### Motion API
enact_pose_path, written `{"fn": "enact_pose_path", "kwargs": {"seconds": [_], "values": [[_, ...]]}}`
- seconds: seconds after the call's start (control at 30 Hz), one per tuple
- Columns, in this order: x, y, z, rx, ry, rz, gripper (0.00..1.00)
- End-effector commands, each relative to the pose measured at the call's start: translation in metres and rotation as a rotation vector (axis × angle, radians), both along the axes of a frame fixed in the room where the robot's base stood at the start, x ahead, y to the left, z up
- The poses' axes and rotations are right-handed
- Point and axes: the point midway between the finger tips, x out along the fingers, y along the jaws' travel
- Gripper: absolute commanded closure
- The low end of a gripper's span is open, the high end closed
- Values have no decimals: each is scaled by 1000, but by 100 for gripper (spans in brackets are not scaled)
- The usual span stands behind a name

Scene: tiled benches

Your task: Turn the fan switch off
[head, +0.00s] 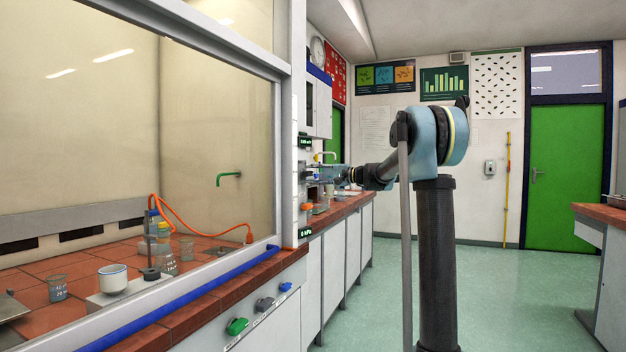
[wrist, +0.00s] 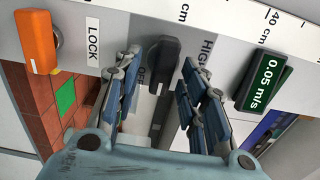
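The fan switch (wrist: 163,62) is a dark grey knob on the pale panel in the wrist view. An OFF label shows partly to its left and a HIGH label to its right. I cannot tell for certain which mark it points at. My gripper (wrist: 159,75) is open, with one blue finger on each side of the knob. Gaps show between the fingers and the knob, and nothing is held. In the head view my gripper (head: 324,173) is at the fume hood's right-hand post, where the switch is too small or hidden to make out.
An orange knob (wrist: 37,42) beside a LOCK label is left of my gripper, and a display (wrist: 264,84) reading 0.05 m/s is right. Glassware and a white cup (head: 113,279) stand inside the hood. The floor (head: 500,290) to the right is clear.

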Motion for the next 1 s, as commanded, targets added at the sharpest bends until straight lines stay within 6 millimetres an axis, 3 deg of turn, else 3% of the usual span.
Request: {"fn": "enact_pose_path", "kwargs": {"seconds": [0.6,1.0], "values": [[-33,-96,-2,-1,1,-3,62],[-38,-108,-2,-1,1,0,62]]}}
